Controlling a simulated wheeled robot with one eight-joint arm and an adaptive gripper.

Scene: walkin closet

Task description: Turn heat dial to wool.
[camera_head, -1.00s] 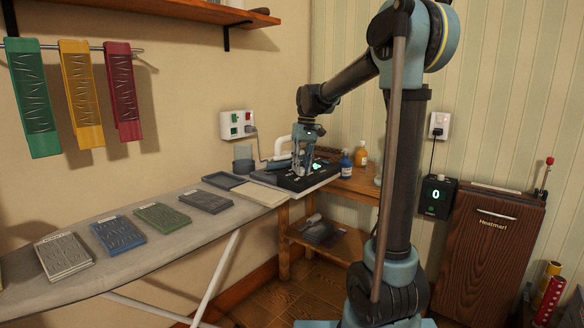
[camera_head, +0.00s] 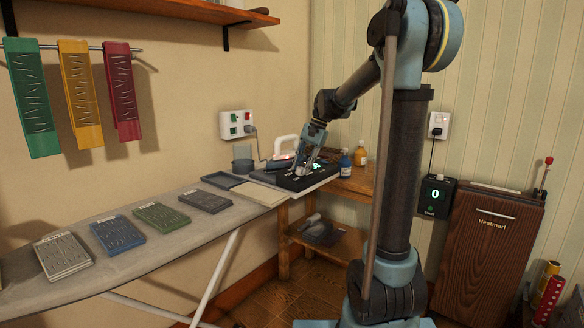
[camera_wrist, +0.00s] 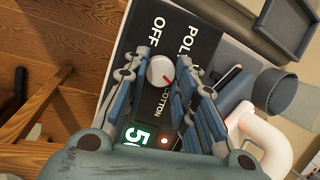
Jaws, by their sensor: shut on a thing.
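The heat dial (camera_wrist: 159,71) is a small round white knob with a red pointer, on a black control panel (camera_wrist: 150,95) in the wrist view. The red pointer faces lower right in that picture. My gripper (camera_wrist: 165,63) is shut on the dial, with fingers on its left and right sides. No wool label is visible. A green display with a partly hidden number and a lit red light sit below. In the head view my gripper (camera_head: 303,172) is down at the panel (camera_head: 292,182).
A white-handled iron (camera_head: 284,146) stands close behind my gripper. A grey cup (camera_wrist: 274,92) and grey tray (camera_wrist: 286,25) are near the panel. Blue (camera_head: 345,164) and yellow (camera_head: 360,155) bottles stand to the right. Fabric samples lie along the ironing board (camera_head: 150,262).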

